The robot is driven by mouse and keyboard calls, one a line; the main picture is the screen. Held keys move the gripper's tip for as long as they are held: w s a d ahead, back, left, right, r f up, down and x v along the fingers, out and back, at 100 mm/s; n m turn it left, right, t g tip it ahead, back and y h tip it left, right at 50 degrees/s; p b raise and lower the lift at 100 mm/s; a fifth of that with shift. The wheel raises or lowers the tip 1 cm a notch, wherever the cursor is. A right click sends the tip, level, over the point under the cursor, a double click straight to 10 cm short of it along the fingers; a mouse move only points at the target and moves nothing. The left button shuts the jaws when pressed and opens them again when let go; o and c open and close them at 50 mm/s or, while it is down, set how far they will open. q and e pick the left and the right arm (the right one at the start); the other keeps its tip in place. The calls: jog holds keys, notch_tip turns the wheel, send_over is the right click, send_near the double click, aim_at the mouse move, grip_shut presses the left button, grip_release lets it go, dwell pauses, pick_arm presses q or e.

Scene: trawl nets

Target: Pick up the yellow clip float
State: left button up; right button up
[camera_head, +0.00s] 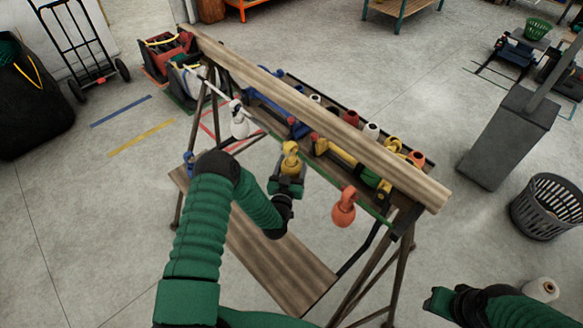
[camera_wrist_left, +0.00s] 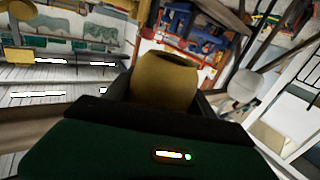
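The yellow clip float (camera_head: 291,163) hangs by its clip at the front rail below the wooden beam, between a white float (camera_head: 239,122) and an orange float (camera_head: 343,210). My left gripper (camera_head: 287,183) comes from below, its fingers on either side of the yellow float's lower body. In the left wrist view the yellow float (camera_wrist_left: 165,80) fills the gap between the dark fingers, which seem to press on both sides. The gripper hides its underside. My right gripper (camera_head: 437,301) is at the lower right, away from the floats; its opening is unclear.
The long wooden beam (camera_head: 310,115) runs just behind the hanging floats. A rack behind it holds several coloured pieces. A lower plank (camera_head: 265,255) lies beneath. A grey bin (camera_head: 508,140) and a dark basket (camera_head: 550,205) stand right on open floor.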

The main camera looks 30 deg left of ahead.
pick_arm(q)
jog(key=shift+a, duration=0.2)
jog(key=c, duration=0.7)
jog(key=shift+o, duration=0.2)
